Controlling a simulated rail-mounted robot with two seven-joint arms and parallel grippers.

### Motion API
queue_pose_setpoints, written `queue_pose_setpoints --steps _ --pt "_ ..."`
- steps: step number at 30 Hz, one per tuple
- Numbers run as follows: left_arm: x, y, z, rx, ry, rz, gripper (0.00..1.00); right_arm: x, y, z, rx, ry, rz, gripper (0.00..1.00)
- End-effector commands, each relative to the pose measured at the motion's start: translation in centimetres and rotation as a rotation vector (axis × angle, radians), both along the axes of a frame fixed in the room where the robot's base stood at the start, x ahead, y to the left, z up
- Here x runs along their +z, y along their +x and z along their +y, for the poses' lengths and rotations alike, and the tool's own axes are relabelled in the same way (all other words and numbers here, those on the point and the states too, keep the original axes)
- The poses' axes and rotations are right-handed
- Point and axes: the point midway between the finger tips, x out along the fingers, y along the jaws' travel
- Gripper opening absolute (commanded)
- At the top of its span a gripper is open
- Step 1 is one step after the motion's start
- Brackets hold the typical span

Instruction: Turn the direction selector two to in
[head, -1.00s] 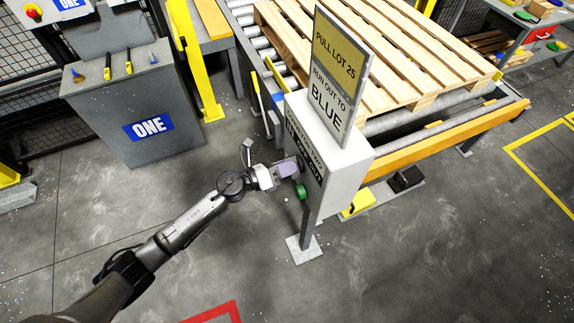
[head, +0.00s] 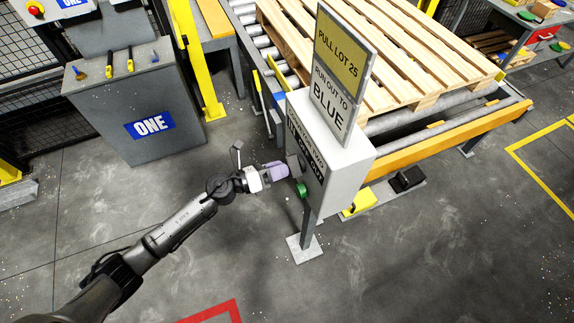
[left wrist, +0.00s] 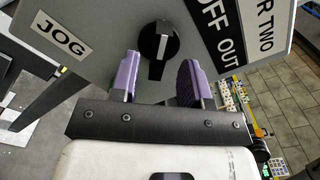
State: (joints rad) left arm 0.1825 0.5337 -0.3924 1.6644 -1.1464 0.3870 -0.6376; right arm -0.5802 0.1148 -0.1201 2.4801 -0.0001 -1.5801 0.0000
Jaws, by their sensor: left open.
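The direction selector two is a black knob with a white line on the grey panel face, seen in the left wrist view (left wrist: 158,42). Its line runs nearly upright in that view; I cannot tell which label it points to. In the head view the selector (head: 293,165) shows small on the side of the white control box (head: 345,168). My left gripper (head: 279,170) is open in front of the knob. In the left wrist view its purple fingers (left wrist: 158,72) stand apart on either side below the knob, holding nothing. The "IN" label is out of the wrist view.
A green button (head: 302,190) sits below the selector, and a JOG label (left wrist: 60,36) is beside it. A sign (head: 340,75) stands on the box. Behind is a roller conveyor (head: 400,122) with a wooden pallet (head: 400,50). The floor in front is clear.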

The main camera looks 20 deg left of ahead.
Motion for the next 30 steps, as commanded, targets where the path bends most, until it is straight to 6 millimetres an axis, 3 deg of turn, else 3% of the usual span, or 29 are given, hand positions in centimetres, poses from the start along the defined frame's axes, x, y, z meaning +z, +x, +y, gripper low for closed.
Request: queue_pose_setpoints --steps 6,15,30 --pt "-0.3 -3.4 3.2 0.001 0.002 0.003 0.43 -0.8 0.0 -0.1 0.004 -0.005 0.0 0.43" --pt "-0.2 -6.6 6.4 0.002 0.001 0.002 0.43 -1.5 0.0 -0.3 0.006 -0.01 0.001 0.43" --pt "0.0 -7.7 7.4 0.0 0.0 0.0 0.43 -1.6 0.0 -0.1 0.001 -0.003 0.001 0.43"
